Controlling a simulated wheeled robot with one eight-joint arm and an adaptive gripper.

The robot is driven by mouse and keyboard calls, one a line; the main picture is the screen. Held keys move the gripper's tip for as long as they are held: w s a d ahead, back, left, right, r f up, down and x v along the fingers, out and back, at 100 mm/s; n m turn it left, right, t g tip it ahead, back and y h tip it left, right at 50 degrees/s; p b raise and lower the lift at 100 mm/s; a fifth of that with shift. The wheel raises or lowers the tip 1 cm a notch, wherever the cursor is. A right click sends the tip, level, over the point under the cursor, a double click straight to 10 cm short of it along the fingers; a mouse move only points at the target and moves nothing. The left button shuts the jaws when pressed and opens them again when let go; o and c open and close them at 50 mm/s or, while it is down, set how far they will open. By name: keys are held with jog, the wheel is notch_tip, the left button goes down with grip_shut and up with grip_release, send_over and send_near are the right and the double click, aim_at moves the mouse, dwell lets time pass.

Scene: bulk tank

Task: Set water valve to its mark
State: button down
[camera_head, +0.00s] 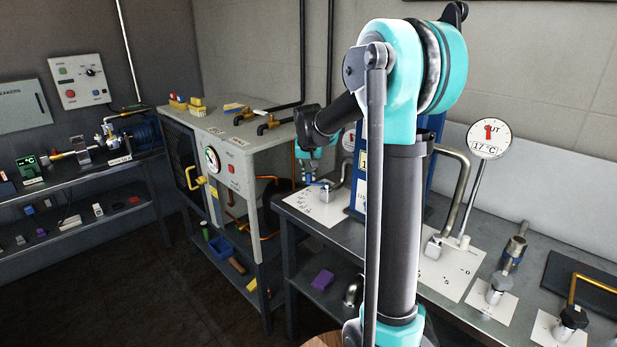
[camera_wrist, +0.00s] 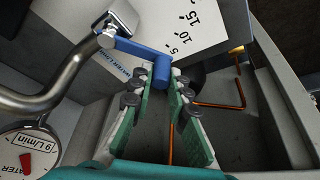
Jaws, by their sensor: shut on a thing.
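The water valve has a blue lever (camera_wrist: 128,45) on a grey metal body over a white scale plate (camera_wrist: 205,22) with the numbers 5, 10 and 15. The lever's upright blue grip (camera_wrist: 162,69) sits between the fingers of my gripper (camera_wrist: 162,82), which is shut on it. The lever's grip end is close to the 5 side of the scale. In the head view my gripper (camera_head: 310,174) is at the blue lever, over the white plate (camera_head: 318,208); my arm hides part of this area. A round gauge (camera_wrist: 27,145) reads 9 L/min and shows a red wedge.
A curved metal pipe (camera_wrist: 50,95) runs beside the valve. The bench continues right with another valve plate (camera_head: 450,272) and a gauge (camera_head: 488,138) reading 17 °C. A grey cabinet (camera_head: 235,150) with brass taps stands left. A purple block (camera_head: 322,280) lies on the lower shelf.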

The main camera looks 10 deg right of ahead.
jog(key=shift+w+d+m+g+h, duration=0.2)
jog(key=shift+w+d+m+h, duration=0.25)
jog(key=shift+m, duration=0.7)
jog(key=shift+w+d+m+g+h, duration=0.2)
jog(key=shift+w+d+m+h, duration=0.3)
jog(key=shift+m, duration=0.6)
jog(key=shift+w+d+m+g+h, duration=0.25)
jog(key=shift+w+m, duration=0.35)
jog(key=shift+m, duration=0.55)
jog(key=c, duration=1.4)
grip_release()
jog(key=shift+c, duration=0.2)
jog(key=shift+r, duration=0.1)
jog(key=v, duration=1.1)
jog(key=shift+r, duration=0.4)
jog(key=shift+s, duration=0.1)
